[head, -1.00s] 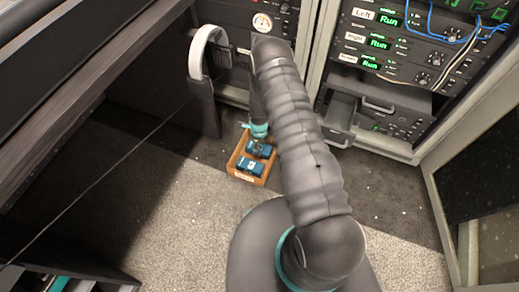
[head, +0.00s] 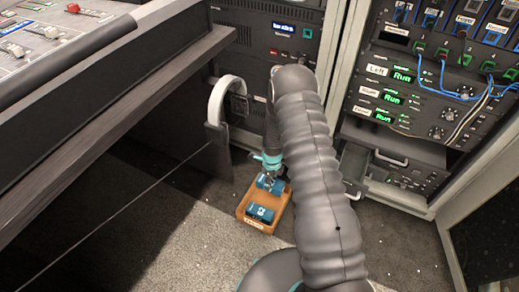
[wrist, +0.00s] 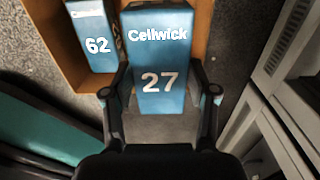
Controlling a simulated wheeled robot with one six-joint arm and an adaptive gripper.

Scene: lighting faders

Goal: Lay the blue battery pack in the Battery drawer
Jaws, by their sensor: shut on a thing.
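A blue battery pack marked "Cellwick 27" (wrist: 158,62) is between the two fingers of my gripper (wrist: 159,95) in the wrist view. My gripper is shut on it. In the head view the held pack (head: 270,184) is at the far end of an orange-brown wooden tray (head: 248,221), and my gripper (head: 271,174) is above it. I cannot tell whether the pack is clear of the tray floor. A second blue pack, marked "62" (wrist: 94,40), lies in the tray nearer the camera. An open grey drawer (head: 353,165) sticks out of the right rack, partly behind my arm; its label is not readable.
The rack (head: 400,120) has handles, lit "Run" panels and loose blue cables (head: 440,75). A desk with faders (head: 50,40) overhangs the left. Headphones (head: 222,95) hang beside the desk's side panel. Carpet (head: 180,245) in front of the tray is clear.

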